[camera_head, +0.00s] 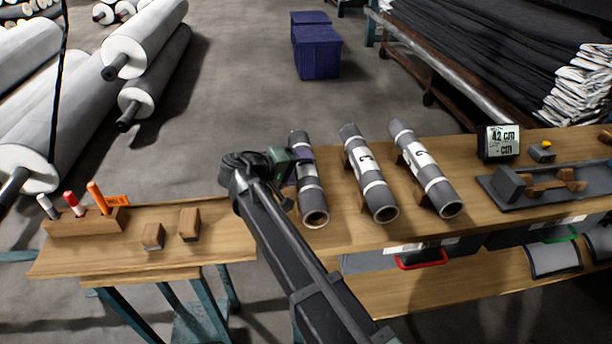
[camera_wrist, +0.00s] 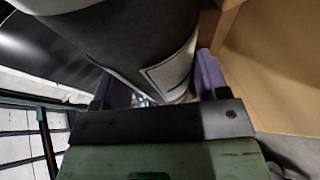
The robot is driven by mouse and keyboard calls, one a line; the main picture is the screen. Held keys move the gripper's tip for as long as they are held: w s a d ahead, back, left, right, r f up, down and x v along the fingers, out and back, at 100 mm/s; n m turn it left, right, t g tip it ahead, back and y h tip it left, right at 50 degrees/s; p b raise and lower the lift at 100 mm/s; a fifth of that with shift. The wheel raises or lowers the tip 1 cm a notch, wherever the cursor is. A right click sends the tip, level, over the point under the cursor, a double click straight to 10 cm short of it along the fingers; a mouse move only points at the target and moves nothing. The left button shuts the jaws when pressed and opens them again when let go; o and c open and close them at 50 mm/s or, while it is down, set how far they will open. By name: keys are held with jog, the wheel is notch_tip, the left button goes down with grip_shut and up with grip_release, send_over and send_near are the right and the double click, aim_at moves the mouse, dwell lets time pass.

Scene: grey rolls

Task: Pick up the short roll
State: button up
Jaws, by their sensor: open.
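Three grey rolls with white bands and labels lie side by side on the wooden table: a left roll (camera_head: 309,190), a middle roll (camera_head: 370,180) and a right roll (camera_head: 425,170). The left one looks slightly the shortest, though perspective makes lengths hard to compare. My gripper (camera_head: 300,155) is at the upper half of the left roll. In the wrist view, its purple fingers (camera_wrist: 163,85) stand apart, with the grey roll (camera_wrist: 150,50) and its white label between them. The gripper is open; whether a finger touches the roll cannot be told. My gripper partly hides the roll.
Wooden blocks (camera_head: 361,200) flank the rolls. A "42 cm" sign (camera_head: 498,142) and a grey tray (camera_head: 545,186) stand right. A marker holder (camera_head: 85,222) and two small blocks (camera_head: 189,224) are left. Below hangs a drawer with a red handle (camera_head: 422,262).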

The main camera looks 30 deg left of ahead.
jog(key=c, duration=0.7)
jog(key=shift+o, duration=0.2)
jog(key=shift+r, duration=0.15)
